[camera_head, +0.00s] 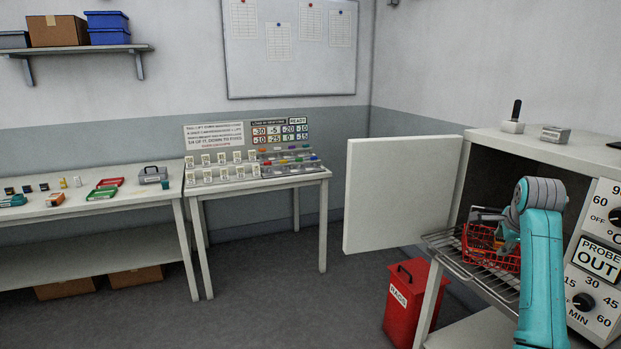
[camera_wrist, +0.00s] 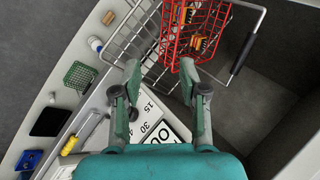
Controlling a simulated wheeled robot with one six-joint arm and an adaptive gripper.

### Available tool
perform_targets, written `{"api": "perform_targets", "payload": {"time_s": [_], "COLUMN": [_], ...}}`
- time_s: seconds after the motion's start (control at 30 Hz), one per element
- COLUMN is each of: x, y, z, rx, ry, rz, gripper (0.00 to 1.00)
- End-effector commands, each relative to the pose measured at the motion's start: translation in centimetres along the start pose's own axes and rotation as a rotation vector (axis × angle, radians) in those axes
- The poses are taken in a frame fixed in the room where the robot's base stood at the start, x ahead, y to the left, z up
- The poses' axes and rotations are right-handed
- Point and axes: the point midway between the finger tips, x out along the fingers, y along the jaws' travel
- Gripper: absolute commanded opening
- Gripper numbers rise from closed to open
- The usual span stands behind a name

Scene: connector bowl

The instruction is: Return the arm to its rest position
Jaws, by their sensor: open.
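My teal arm (camera_head: 541,270) reaches toward the open oven at the right of the head view. My gripper (camera_wrist: 160,68) is open in the wrist view, with nothing between its fingertips. In the head view the gripper is partly hidden behind my wrist. A red wire basket (camera_wrist: 176,38) lies just beyond the fingertips in the wrist view, apart from them as far as I can tell. Orange and dark parts lie in it. In the head view the red basket (camera_head: 478,252) sits on the wire rack (camera_head: 445,243) at the oven mouth.
The white oven door (camera_head: 401,194) stands open to the left of the oven. The control panel (camera_head: 597,262) is close to my arm's right. A red bin (camera_head: 408,310) stands on the floor below. Two tables with connectors stand at left; the floor between is clear.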

Motion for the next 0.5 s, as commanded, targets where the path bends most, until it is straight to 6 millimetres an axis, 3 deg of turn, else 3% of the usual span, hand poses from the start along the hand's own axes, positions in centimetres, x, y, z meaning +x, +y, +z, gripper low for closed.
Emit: {"api": "perform_targets", "payload": {"time_s": [0.17,0.3,0.5], "x": [4.2,8.0,12.1], "y": [4.2,8.9,16.2], "z": [2.0,4.1,6.9], "rx": [-0.083,-0.177,-0.312], "ry": [-0.009,-0.015,-0.02], "rz": [-0.025,-0.061,-0.118], "gripper": [0.43,0.43,0.43]}}
